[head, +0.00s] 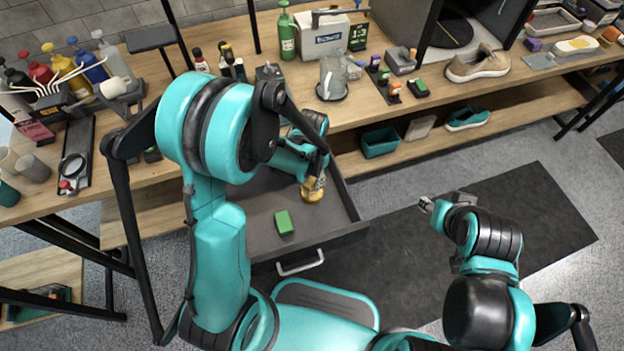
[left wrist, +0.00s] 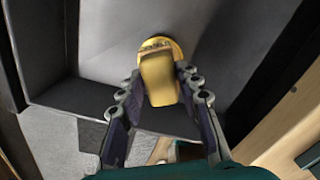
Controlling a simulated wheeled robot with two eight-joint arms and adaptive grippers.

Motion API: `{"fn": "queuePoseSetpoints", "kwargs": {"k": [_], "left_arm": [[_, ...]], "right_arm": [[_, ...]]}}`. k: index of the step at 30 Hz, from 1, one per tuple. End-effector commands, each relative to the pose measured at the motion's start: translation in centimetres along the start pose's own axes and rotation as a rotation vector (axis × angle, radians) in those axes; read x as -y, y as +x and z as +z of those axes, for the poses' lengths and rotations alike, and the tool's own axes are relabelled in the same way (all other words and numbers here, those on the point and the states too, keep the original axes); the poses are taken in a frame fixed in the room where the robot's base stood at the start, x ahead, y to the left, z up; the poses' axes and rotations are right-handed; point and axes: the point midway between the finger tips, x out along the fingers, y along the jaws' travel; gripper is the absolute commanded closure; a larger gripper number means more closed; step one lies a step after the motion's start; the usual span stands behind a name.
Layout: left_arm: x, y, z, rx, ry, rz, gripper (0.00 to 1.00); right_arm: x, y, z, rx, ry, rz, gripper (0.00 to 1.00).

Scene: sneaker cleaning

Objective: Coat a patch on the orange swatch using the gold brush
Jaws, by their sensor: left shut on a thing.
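The gold brush (head: 312,194) is inside the open drawer (head: 258,208), near its right wall. My left gripper (head: 316,178) reaches down into the drawer and is shut on the brush. In the left wrist view the brush (left wrist: 157,80) sits between the two fingers of the gripper (left wrist: 159,86), over the dark drawer floor. My right gripper (head: 427,205) is over the dark floor mat, away from the brush; its jaw state is unclear. Small blocks with orange tops (head: 395,87) are on the workbench, but I cannot tell which thing is the orange swatch.
A green block (head: 284,222) lies in the drawer. The workbench (head: 440,95) holds a glass jar (head: 333,76), a tan sneaker (head: 478,65), a green bottle (head: 287,36) and several bottles at the left. A teal sneaker (head: 467,118) and teal bin (head: 380,141) are on the lower shelf.

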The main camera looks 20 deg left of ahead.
Motion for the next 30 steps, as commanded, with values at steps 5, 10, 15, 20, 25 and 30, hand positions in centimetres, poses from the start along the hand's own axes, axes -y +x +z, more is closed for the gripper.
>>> {"fn": "queuePoseSetpoints", "kwargs": {"k": [5,10,15,20,25,30], "left_arm": [[0.0,-1.9,0.0,0.0,0.0,0.0,0.89],[0.0,-3.3,0.0,0.0,0.0,0.0,0.89],[0.0,-4.6,0.0,0.0,0.0,0.0,0.89],[0.0,-4.9,0.0,0.0,0.0,0.0,0.89],[0.0,-4.8,0.0,0.0,0.0,0.0,0.89],[0.0,-4.8,0.0,0.0,0.0,0.0,0.89]], "right_arm": [[0.0,-1.1,-0.8,0.0,0.0,0.0,0.6],[0.0,-2.0,-1.4,0.0,0.0,0.0,0.6],[0.0,-2.7,-1.9,0.0,0.0,0.0,0.6],[0.0,-2.8,-2.0,0.0,0.0,0.0,0.6],[0.0,-2.8,-2.0,0.0,0.0,0.0,0.6],[0.0,-2.8,-2.0,0.0,0.0,0.0,0.6]]}}
